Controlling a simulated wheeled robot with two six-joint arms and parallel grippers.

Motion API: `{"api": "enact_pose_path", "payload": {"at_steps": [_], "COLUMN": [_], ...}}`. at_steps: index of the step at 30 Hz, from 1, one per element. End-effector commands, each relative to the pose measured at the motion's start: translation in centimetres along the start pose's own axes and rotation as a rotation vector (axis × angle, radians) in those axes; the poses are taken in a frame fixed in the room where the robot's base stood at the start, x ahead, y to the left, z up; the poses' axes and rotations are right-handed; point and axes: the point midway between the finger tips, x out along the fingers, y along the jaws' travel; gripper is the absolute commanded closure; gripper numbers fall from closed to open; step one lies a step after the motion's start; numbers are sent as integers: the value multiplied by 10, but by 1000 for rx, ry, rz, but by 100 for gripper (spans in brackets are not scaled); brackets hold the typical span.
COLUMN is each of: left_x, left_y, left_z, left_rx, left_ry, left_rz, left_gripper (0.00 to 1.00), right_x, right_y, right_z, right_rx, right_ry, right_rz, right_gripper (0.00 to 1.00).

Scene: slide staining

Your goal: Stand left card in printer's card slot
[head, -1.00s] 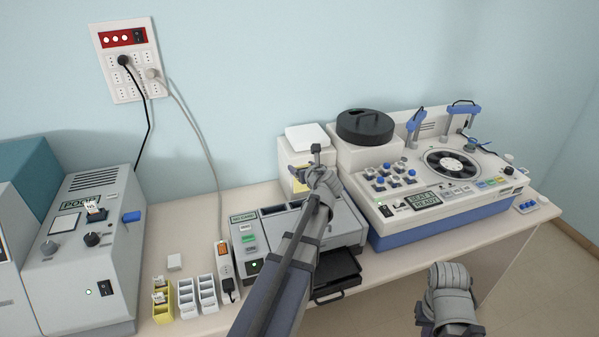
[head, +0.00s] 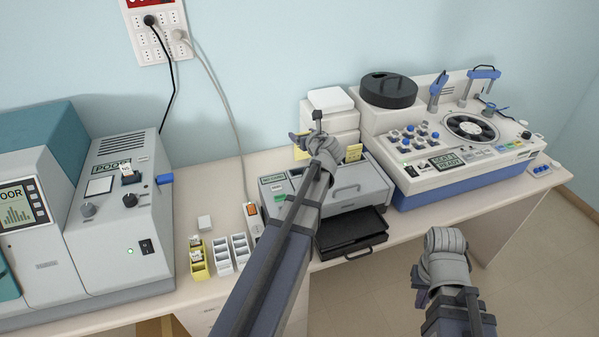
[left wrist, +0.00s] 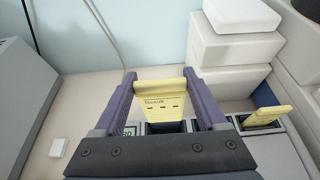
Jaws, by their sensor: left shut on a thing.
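My left gripper (left wrist: 166,95) is shut on a yellow card (left wrist: 163,102) marked "Result". It holds the card upright over the back of the grey printer (head: 360,185), in front of a dark slot (left wrist: 162,127); I cannot tell whether the card's lower edge is inside. In the head view my left wrist and arm cover much of this spot, with a bit of yellow showing beside the left gripper (head: 300,143). A second yellow card (left wrist: 268,116) stands tilted in the printer to the right; it also shows in the head view (head: 354,153). My right gripper (head: 418,280) hangs off the table's front, its fingers unclear.
A stack of white boxes (head: 331,99) stands behind the printer. A black tray (head: 352,231) juts from its front. The staining machine (head: 450,175) is to the right. Small yellow and white racks (head: 197,261) and a grey machine (head: 120,225) are to the left.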

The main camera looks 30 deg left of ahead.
Motion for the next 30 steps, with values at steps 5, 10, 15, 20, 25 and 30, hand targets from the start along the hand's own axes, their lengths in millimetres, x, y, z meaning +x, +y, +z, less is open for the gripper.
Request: {"api": "enact_pose_path", "payload": {"at_steps": [5, 10, 15, 20, 25, 30], "left_x": [11, 21, 23, 24, 31, 38], "left_y": [0, 0, 0, 0, 0, 0], "left_z": [-26, -50, -56, -58, -75, -91], "left_rx": [0, 0, 0, 0, 0, 0], "left_ry": [0, 0, 0, 0, 0, 0], "left_rz": [0, 0, 0, 0, 0, 0], "left_gripper": [80, 80, 80, 80, 80, 80], "right_x": [28, 54, 60, 62, 81, 98], "right_y": [-2, -5, -6, -6, -8, -9], "right_z": [-2, -3, -3, -4, -5, -6], "right_rx": [-5, -8, -8, -8, -7, -6], "right_ry": [0, 0, 0, 0, 0, 0], "right_rz": [1, 2, 2, 2, 2, 2], "right_gripper": [100, 100, 100, 100, 100, 100]}}
